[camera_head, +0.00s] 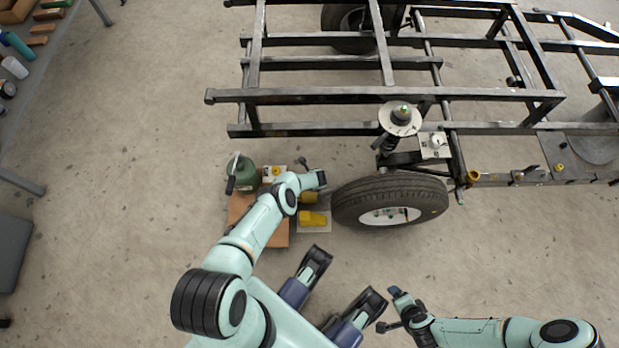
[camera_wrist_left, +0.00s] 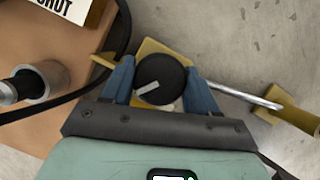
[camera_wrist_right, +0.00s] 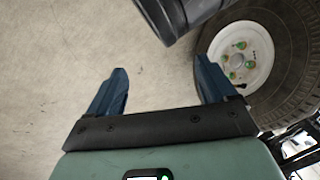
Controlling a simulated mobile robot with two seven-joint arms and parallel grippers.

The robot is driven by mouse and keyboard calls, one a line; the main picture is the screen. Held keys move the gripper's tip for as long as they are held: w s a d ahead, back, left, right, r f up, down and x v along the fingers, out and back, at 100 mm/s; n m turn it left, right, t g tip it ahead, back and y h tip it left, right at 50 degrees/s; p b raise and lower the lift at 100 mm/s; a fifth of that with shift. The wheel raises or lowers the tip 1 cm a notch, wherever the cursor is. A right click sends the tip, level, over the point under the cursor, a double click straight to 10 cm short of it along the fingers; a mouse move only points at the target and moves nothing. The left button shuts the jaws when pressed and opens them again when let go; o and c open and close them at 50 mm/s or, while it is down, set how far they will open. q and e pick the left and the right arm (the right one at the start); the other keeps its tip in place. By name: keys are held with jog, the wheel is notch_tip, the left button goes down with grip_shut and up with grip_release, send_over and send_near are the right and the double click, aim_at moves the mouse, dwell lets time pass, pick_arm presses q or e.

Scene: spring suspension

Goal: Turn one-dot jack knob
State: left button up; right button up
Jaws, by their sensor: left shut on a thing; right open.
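A black round knob (camera_wrist_left: 160,78) with a white pointer line sits between the blue fingers of my left gripper (camera_wrist_left: 158,82), which is shut on it. Yellow jack parts (camera_wrist_left: 150,48) show around the knob, with a silver rod (camera_wrist_left: 240,92) running to the right. I cannot make out a dot mark. In the head view my left arm covers the knob; a yellow jack part (camera_head: 312,218) shows beside it on a pale plate. My right gripper (camera_wrist_right: 160,85) is open and empty above bare floor; it also shows in the head view (camera_head: 392,310).
A tyre (camera_head: 390,200) stands just right of my left gripper, under a dark metal frame (camera_head: 380,97). A green canister (camera_head: 241,174) and a brown board (camera_head: 277,238) lie at the left. A card reading "SHUT" (camera_wrist_left: 68,8) is near the left gripper. Open floor surrounds this.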

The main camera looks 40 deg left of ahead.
pick_arm(q)
jog(key=shift+f+n+g+b, duration=0.1)
jog(key=shift+n+g+b, duration=0.25)
jog(key=shift+n, duration=0.45)
jog(key=shift+n+g+b, duration=0.55)
jog(key=shift+n+b, duration=0.15)
jog(key=shift+n, duration=0.7)
pick_arm(e)
jog(key=shift+g, duration=0.5)
jog(key=shift+s+d+f, duration=0.2)
jog(key=shift+s+f, duration=0.1)
jog(key=shift+f, duration=0.35)
jog(key=shift+s+d+f, duration=0.2)
jog(key=shift+s+f, duration=0.15)
jog(key=shift+f, duration=0.25)
jog(key=shift+s+d+f, duration=0.2)
jog(key=shift+s+f, duration=0.1)
jog(key=shift+f, duration=0.35)
pick_arm(q)
jog(key=o, duration=1.1)
jog(key=shift+c, duration=0.2)
